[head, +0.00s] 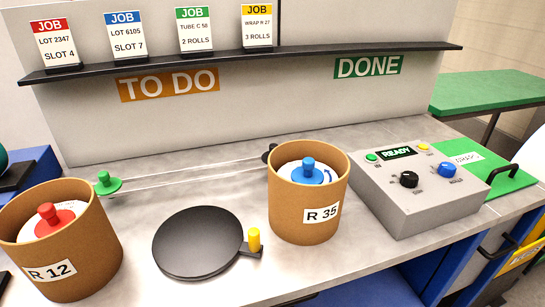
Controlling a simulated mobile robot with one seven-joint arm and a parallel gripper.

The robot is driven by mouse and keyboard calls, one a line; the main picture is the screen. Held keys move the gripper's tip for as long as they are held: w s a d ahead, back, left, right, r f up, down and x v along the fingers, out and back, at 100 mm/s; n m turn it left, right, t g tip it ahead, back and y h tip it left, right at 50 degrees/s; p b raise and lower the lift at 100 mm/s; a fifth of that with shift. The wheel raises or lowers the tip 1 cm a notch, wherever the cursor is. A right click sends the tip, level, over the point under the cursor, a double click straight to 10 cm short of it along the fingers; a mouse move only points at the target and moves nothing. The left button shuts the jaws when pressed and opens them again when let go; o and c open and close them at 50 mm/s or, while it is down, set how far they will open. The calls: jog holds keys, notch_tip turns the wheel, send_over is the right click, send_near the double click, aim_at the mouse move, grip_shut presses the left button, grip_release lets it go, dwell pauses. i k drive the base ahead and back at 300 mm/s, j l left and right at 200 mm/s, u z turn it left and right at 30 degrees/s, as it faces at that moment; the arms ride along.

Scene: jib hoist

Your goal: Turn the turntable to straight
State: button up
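The turntable is most likely the flat black disc (197,243) lying on the grey bench top, in the middle front of the head view. A short black arm sticks out from its right side, with an upright yellow peg (254,240) at its end. The arm points to the right and slightly towards the front. The disc is bare. I see no label reading straight near it. My gripper does not show in this view.
Cardboard tubs R 12 (92,265) and R 35 (307,225) flank the disc, R 35 close to the yellow peg. A grey control box (405,207) reading READY stands at the right. A green knob (107,184) and a clear strip lie behind. Job cards stand on the shelf.

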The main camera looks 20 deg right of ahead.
aim_at(196, 243)
jog(key=k+l, duration=0.25)
jog(key=k, duration=0.2)
jog(key=k+l, duration=0.2)
jog(key=k, duration=0.25)
